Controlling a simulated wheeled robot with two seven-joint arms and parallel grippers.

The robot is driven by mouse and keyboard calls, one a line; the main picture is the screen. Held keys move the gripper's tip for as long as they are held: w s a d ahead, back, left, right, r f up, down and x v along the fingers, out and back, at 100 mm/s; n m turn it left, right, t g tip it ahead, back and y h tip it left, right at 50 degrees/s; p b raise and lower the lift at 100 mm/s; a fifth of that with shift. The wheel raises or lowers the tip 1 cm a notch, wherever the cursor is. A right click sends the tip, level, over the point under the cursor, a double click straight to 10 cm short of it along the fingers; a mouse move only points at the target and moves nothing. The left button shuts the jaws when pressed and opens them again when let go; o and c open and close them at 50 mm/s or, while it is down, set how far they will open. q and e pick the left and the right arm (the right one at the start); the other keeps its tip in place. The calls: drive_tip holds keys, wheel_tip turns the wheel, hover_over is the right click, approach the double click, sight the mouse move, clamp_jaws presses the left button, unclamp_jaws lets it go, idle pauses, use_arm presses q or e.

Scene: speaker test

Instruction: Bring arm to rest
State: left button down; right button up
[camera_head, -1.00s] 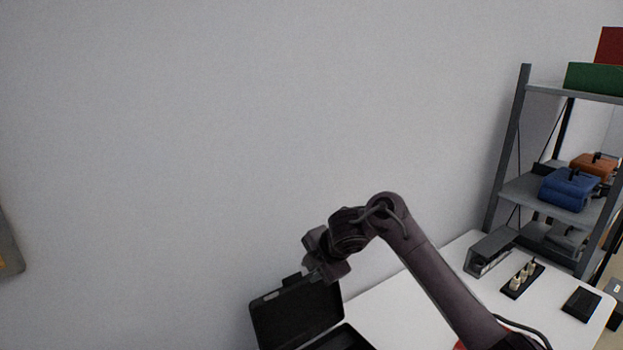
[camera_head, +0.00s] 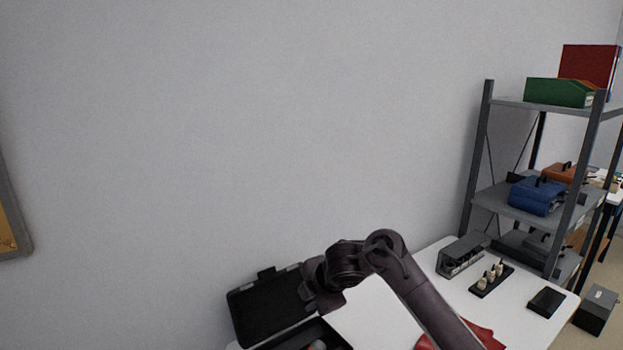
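One of my arms comes in from the lower right, so it is my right arm. It bends at the elbow and reaches left over the white table (camera_head: 377,318). My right gripper (camera_head: 312,286) is at its end, beside the open lid of the black case (camera_head: 268,309). I cannot make out whether its fingers are open or shut, nor whether it touches the lid. My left gripper and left arm are not in view.
A grey shelf rack (camera_head: 476,157) stands at the right with a blue case (camera_head: 538,196) and a green box (camera_head: 558,92). On the table are a black holder with small pieces (camera_head: 491,280), a grey rack (camera_head: 462,256), a black box (camera_head: 546,301) and red cloth (camera_head: 484,334).

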drive_tip(key=s+d+f+m+t, duration=0.1)
drive_tip(key=s+d+f+m, duration=0.1)
drive_tip(key=s+f+m, duration=0.75)
drive_tip(key=s+d+f+m+g+h, duration=0.1)
drive_tip(key=s+d+m, duration=0.4)
drive_tip(key=s, duration=0.4)
drive_tip(key=s+d+m+g+h, duration=0.1)
drive_tip(key=s+d+m+h, duration=0.15)
drive_tip(key=s+d, duration=0.5)
drive_tip(key=s+d+f+m+g+h, duration=0.1)
drive_tip(key=s+d+m, duration=0.4)
drive_tip(key=s, duration=0.5)
wheel_tip(320, 180, down, 28)
drive_tip(key=s+g, duration=0.1)
drive_tip(key=s+d+f+g, duration=0.1)
drive_tip(key=s+d+f, duration=0.1)
drive_tip(key=s+f, duration=0.8)
drive_tip(key=s+d+f, duration=0.2)
drive_tip(key=s+f, duration=0.8)
drive_tip(key=shift+s+g, duration=0.3)
drive_tip(key=shift+g, duration=0.1)
